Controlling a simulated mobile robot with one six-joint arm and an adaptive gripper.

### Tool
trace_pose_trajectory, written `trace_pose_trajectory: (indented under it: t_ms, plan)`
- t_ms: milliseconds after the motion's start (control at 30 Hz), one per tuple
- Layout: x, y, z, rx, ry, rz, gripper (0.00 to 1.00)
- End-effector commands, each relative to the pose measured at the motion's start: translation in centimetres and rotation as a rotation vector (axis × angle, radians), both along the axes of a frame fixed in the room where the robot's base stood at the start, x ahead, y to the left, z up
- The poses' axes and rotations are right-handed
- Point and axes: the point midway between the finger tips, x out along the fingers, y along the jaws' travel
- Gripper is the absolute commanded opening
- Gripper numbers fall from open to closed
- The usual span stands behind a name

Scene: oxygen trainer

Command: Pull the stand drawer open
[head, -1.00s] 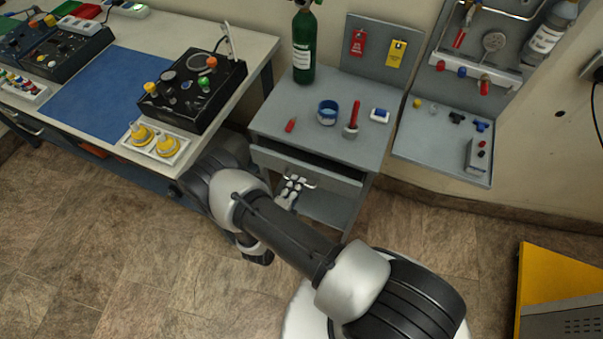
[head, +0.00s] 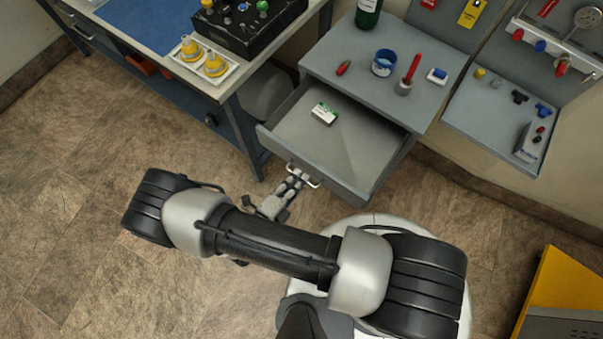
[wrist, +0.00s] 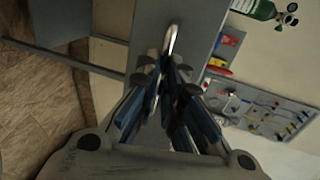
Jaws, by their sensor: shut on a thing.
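The grey stand (head: 431,75) has its drawer (head: 365,153) pulled well out toward me. A small green and white box (head: 324,113) lies inside on the drawer floor. My gripper (head: 299,180) is shut on the drawer's light metal handle (head: 312,183) at the middle of the drawer front. In the wrist view the handle (wrist: 172,38) sits at the ends of my gripper's fingers (wrist: 170,68), and the fingers hide part of it.
A workbench (head: 150,62) stands at left, a yellow cabinet (head: 570,285) at lower right. Tiled floor is clear at left.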

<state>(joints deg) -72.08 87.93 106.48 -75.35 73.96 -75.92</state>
Motion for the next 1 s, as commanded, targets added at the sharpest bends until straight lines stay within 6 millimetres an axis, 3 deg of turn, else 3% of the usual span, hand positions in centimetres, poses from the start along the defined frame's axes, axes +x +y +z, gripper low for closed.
trace_pose_trajectory:
  t_ms: [433, 467, 733, 1000]
  plan:
    - [-0.16, 0.19, 0.01, 0.001, 0.000, 0.000, 0.00]
    - [-0.15, 0.19, 0.01, 0.001, 0.000, 0.000, 0.09]
    - [-0.16, 0.16, 0.02, 0.001, -0.001, 0.000, 0.27]
    - [-0.16, 0.15, 0.02, 0.001, -0.001, 0.000, 0.27]
